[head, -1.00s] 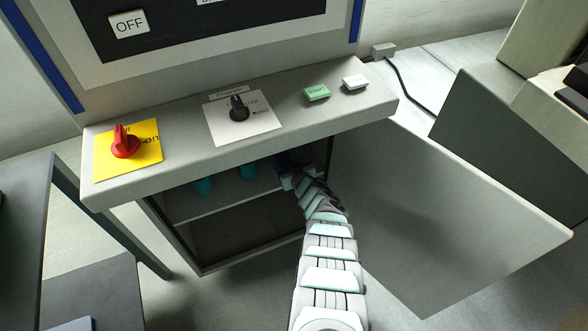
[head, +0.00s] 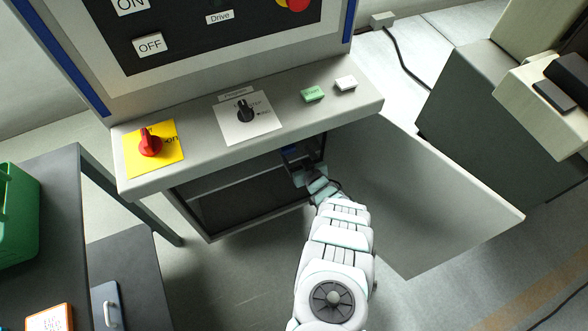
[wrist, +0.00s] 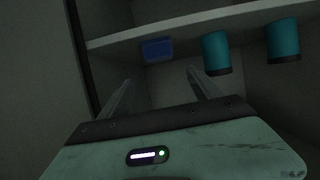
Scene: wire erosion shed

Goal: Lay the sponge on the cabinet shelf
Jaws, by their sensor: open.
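A blue block that looks like the sponge (wrist: 157,49) lies by the pale shelf (wrist: 190,28) inside the cabinet in the wrist view. It is beyond the tips of my gripper (wrist: 158,75), roughly in line with the gap between the two fingers. The fingers are apart, with nothing between them. In the head view my gripper (head: 297,170) reaches into the right side of the open cabinet, under the panel ledge. A small blue patch (head: 290,152) shows just beyond it. The fingertips are dim and partly hidden there.
Two teal cylinders, one nearer (wrist: 216,53) and one farther right (wrist: 283,40), stand right of the blue block. The open cabinet door (head: 430,205) is right of my arm. The control ledge (head: 200,170) overhangs the opening. A green crate (head: 15,215) is at far left.

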